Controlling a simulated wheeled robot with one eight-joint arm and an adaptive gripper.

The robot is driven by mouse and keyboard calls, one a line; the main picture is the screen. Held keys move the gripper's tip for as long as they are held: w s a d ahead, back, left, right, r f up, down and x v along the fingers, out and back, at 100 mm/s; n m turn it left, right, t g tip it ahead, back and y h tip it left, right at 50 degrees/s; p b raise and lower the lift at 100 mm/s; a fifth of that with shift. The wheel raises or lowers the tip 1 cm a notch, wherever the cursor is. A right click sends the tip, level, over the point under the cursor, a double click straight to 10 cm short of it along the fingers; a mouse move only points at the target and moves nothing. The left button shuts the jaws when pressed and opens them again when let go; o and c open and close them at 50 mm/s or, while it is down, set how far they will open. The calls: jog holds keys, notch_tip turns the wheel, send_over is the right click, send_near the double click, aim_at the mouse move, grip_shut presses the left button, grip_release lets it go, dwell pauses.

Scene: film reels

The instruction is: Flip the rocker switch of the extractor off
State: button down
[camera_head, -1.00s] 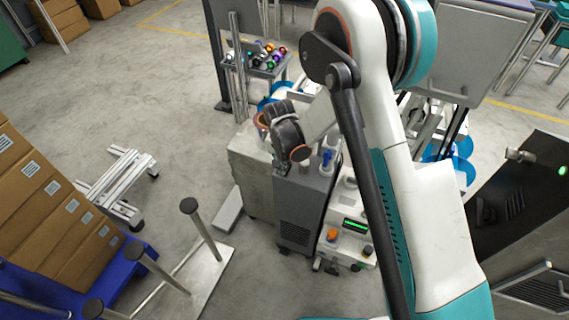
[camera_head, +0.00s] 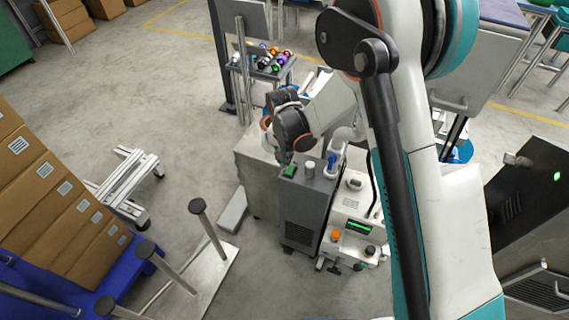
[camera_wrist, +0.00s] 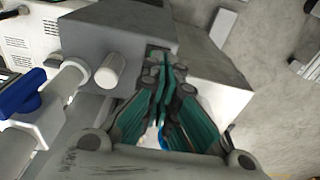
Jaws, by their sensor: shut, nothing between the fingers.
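The extractor is the dark grey box (camera_head: 302,222) with a vented front. A small green rocker switch (camera_head: 289,170) shows on its top, near the left edge. I cannot tell which way the rocker is tipped. In the wrist view the extractor's grey top (camera_wrist: 110,35) lies beyond my gripper (camera_wrist: 166,70). Its teal fingers are shut with nothing between them, and the tips are over the top near its edge. The tips hide most of the switch area there. I cannot tell whether they touch it. In the head view my wrist is just above and behind the switch.
A white cap (camera_head: 309,168) and a pipe with a blue handle (camera_head: 331,160) stand right beside the switch. A white machine with a green display (camera_head: 359,227) adjoins on the right. A pale cabinet (camera_head: 258,175) is on the left.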

notch_tip(320, 180, up, 6)
jog(key=s+p, duration=0.1)
jog(key=p, duration=0.1)
jog(key=shift+a+r, duration=0.15)
jog(key=shift+r, duration=0.05)
dwell(0.3)
